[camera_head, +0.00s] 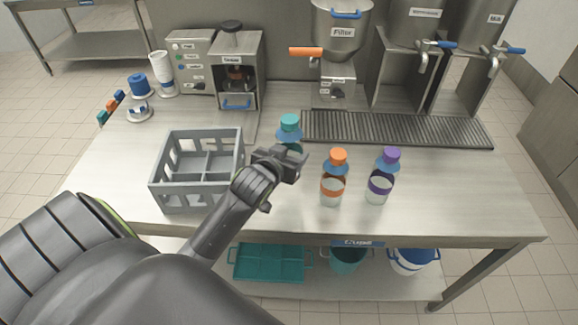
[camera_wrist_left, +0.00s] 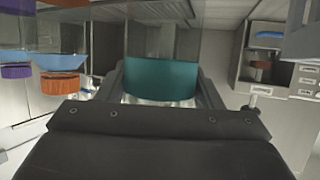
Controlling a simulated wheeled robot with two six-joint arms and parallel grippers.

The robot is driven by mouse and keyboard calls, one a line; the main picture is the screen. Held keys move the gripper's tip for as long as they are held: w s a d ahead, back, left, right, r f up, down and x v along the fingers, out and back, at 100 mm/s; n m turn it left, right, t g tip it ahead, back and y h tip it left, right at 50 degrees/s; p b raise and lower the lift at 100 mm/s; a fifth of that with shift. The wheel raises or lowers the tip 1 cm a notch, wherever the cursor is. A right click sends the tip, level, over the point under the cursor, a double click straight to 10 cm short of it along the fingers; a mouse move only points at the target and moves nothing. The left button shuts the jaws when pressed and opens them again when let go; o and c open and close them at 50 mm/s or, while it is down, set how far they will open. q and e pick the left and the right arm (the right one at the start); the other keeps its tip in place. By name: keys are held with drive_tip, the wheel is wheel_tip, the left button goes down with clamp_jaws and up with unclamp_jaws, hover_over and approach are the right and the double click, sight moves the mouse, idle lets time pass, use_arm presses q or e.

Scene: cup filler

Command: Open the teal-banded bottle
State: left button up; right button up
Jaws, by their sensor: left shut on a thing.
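The teal-banded bottle (camera_head: 290,131) stands upright on the table with its teal cap on, right of the grey crate. My left gripper (camera_head: 291,158) is at its body and hides most of its lower part in the head view. In the left wrist view the teal band (camera_wrist_left: 162,79) sits between the two fingers (camera_wrist_left: 162,92), and the gripper is shut on the bottle. My right gripper is not in view.
An orange-capped bottle (camera_head: 334,182) and a purple-capped bottle (camera_head: 380,180) stand close on the right. A grey divided crate (camera_head: 160,187) is on the left. A drip grate (camera_head: 400,129) and dispensers, including the filter hopper (camera_head: 341,42), are behind. The table front is clear.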

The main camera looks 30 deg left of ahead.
use_arm(q)
drive_tip(key=shift+r, duration=0.65)
drive_tip(key=shift+o, duration=1.1)
drive_tip(key=c, duration=0.6)
